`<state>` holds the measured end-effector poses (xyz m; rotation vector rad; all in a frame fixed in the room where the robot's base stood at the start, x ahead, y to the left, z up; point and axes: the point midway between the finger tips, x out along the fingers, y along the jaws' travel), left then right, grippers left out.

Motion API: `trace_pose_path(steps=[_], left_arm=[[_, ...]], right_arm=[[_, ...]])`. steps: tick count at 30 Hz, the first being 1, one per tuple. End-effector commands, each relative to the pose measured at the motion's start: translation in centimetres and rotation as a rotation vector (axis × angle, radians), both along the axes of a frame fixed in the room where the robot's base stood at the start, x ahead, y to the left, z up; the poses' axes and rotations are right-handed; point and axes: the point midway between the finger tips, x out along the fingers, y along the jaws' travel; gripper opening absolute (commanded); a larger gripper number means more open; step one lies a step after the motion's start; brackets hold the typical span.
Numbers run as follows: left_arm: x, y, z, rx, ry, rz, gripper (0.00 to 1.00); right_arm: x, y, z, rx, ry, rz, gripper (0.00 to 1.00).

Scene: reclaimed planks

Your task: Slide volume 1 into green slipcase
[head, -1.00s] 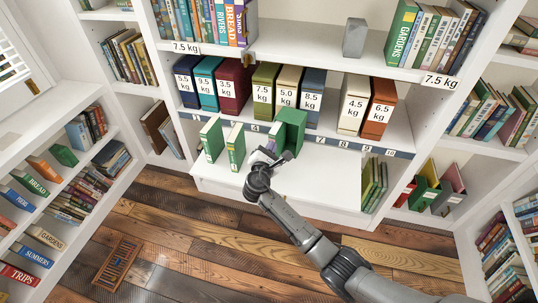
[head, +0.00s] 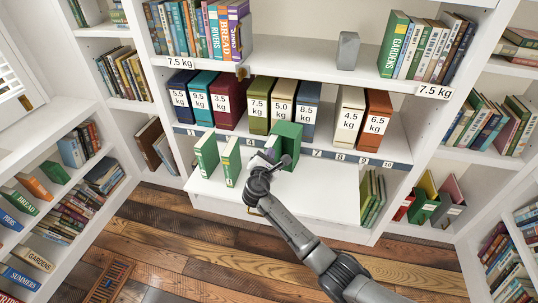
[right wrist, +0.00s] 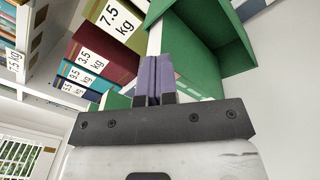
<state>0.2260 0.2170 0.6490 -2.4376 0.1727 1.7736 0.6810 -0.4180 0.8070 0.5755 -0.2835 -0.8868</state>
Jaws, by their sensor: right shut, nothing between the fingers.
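The green slipcase (head: 289,143) stands on the white pull-out shelf (head: 310,188), and in the right wrist view its green wall (right wrist: 233,52) fills the upper right. My right gripper (head: 270,156) is at its near left side, with its fingers shut and empty. In the right wrist view its purple-grey fingertips (right wrist: 156,78) are together, close against a green panel with a white edge. I cannot tell if that panel is a book or slipcase wall, nor if they touch. Two green volumes stand upright to the left, one (head: 206,155) beside the other (head: 231,161). I cannot read their numbers. My left gripper is out of view.
Behind is a row of weight-labelled volumes, including a dark red one (head: 229,104) and an orange one (head: 375,123). A numbered strip (head: 318,154) runs along that shelf's edge. A grey block (head: 347,50) stands on the shelf above. The right part of the pull-out shelf is clear.

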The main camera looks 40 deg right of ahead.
Motion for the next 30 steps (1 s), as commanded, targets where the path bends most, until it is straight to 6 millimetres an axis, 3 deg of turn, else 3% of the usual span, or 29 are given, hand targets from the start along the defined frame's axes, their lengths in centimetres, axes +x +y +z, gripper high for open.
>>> trace_pose_path(steps=[30], left_arm=[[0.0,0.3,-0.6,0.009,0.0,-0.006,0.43]], right_arm=[[1.2,-1.6,0.0,0.0,0.0,0.0,0.0]])
